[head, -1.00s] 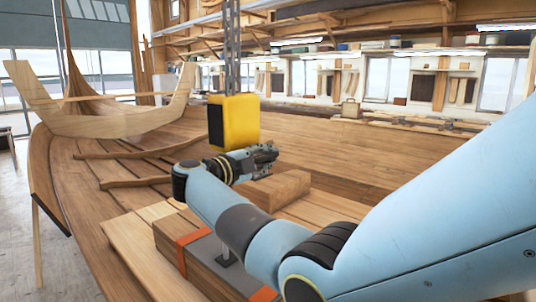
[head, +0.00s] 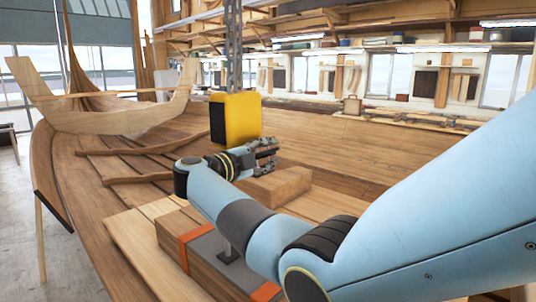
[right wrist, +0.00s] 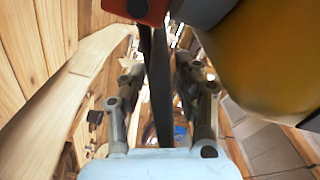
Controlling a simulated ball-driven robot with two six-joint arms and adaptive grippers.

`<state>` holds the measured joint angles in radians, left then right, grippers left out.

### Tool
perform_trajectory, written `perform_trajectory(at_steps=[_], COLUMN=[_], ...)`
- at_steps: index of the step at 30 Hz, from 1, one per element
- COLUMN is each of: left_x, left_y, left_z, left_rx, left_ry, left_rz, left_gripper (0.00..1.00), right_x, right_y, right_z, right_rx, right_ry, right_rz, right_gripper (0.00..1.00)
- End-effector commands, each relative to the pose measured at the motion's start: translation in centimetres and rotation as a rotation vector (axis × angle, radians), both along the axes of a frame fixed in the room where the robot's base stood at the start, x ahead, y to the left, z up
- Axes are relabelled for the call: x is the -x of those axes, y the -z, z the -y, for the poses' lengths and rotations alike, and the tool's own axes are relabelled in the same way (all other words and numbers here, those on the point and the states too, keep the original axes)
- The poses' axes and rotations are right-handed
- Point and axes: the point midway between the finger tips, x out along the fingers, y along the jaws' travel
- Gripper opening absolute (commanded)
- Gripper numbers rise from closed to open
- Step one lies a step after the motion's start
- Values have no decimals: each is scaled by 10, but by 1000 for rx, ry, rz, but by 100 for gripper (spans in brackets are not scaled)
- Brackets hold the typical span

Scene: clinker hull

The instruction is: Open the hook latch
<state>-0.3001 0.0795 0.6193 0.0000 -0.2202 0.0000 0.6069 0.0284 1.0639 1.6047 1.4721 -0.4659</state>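A yellow and black block (head: 240,120) hangs from dark chains or straps above the hull. My right gripper (head: 270,153) is just below and right of it, with fingers spread and a gap between them. In the right wrist view, the gripper (right wrist: 160,85) has one finger on each side of dark, narrow strips (right wrist: 158,85) that run between them; I cannot tell whether they touch. A large yellow body (right wrist: 270,60) is close at the right, and an orange-red piece (right wrist: 140,10) is at the top. I cannot make out a hook latch. My left gripper is not in view.
The wooden clinker hull (head: 85,165) fills the middle. A wooden block (head: 277,186) lies below my right gripper. A wooden box with orange straps (head: 200,237) stands nearer. Workbenches and shelves line the back wall. The planking (head: 330,145) behind the gripper is clear.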

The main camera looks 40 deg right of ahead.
Motion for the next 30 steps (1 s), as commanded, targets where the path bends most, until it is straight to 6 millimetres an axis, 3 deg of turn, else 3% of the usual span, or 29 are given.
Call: perform_trajectory(at_steps=[4,8,15,21,30], left_x=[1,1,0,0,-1], left_y=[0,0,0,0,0], left_z=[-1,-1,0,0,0], left_rx=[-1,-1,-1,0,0], left_ry=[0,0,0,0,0], left_rz=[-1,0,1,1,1], left_gripper=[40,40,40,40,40], right_x=[0,1,5,9,10], right_y=[0,1,1,1,0], right_z=[-3,-19,-72,-107,-120], right_rx=[0,-3,-4,-3,0], right_ry=[-1,-1,-3,-2,0], right_rz=[1,0,0,-1,0], right_gripper=[32,32,32,32,32])
